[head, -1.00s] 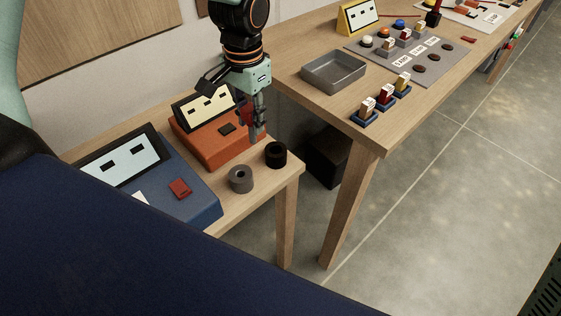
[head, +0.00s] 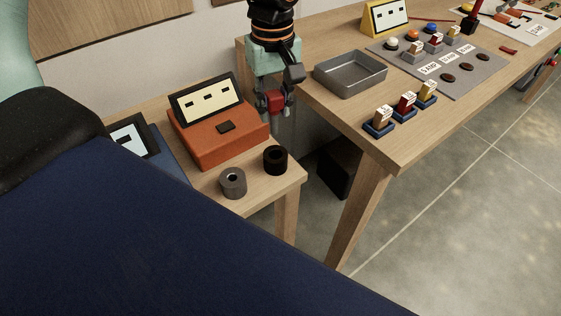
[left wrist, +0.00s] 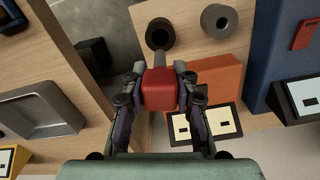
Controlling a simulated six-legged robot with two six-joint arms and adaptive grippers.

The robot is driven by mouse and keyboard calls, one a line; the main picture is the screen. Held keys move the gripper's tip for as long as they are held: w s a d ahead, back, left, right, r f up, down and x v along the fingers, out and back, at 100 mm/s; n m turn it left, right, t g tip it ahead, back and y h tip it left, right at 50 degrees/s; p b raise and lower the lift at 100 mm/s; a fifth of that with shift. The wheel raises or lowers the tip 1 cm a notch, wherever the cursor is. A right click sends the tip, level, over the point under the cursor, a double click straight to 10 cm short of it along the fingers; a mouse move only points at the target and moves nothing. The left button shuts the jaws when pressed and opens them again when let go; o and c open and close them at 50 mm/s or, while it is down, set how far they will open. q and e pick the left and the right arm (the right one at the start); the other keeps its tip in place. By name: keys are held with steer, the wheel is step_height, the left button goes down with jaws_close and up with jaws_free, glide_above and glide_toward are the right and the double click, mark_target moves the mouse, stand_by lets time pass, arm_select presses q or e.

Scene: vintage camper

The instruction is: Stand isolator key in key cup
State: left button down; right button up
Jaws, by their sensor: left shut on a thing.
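My left gripper (head: 276,110) is shut on a red-handled key (head: 275,102), off the right end of the orange box and above the small table's back right. In the left wrist view the key's red block (left wrist: 158,90) sits between the fingers, and its grey shaft (left wrist: 157,40) points away, overlapping the black cup (left wrist: 161,30) in the picture. The key is above the cup, not seen inside it. The black cup (head: 275,160) stands near the table's right edge. A grey cup (head: 233,184) with a hole stands left of it. I cannot tell which is the key cup.
The orange box (head: 215,145) with a cream panel stands behind the cups, with a blue box (head: 160,165) to its left. The larger table holds a grey tray (head: 350,73) and several coloured keys in blue bases. A gap separates the tables.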

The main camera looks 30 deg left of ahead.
mark_target(276, 134)
arm_select(q)
steer(key=shift+d+n, duration=0.4)
steer(key=shift+n, duration=0.7)
steer(key=shift+s+a+f, duration=0.1)
steer(key=shift+f, duration=0.15)
steer(key=f+b, duration=0.1)
steer(key=f, duration=0.4)
steer(key=shift+a+f, duration=0.2)
steer(key=shift+d+f+b, duration=0.15)
steer(key=shift+f+b, duration=0.15)
steer(key=shift+f, duration=0.2)
steer(key=f, duration=0.3)
steer(key=shift+s+b, duration=0.2)
steer(key=shift+b, duration=0.15)
steer(key=shift+w+f, duration=0.1)
steer(key=shift+w, duration=0.2)
arm_select(e)
steer(key=shift+w+d+f, duration=0.1)
steer(key=shift+f, duration=0.5)
steer(key=shift+w+d+f, duration=0.1)
steer(key=shift+f, duration=0.5)
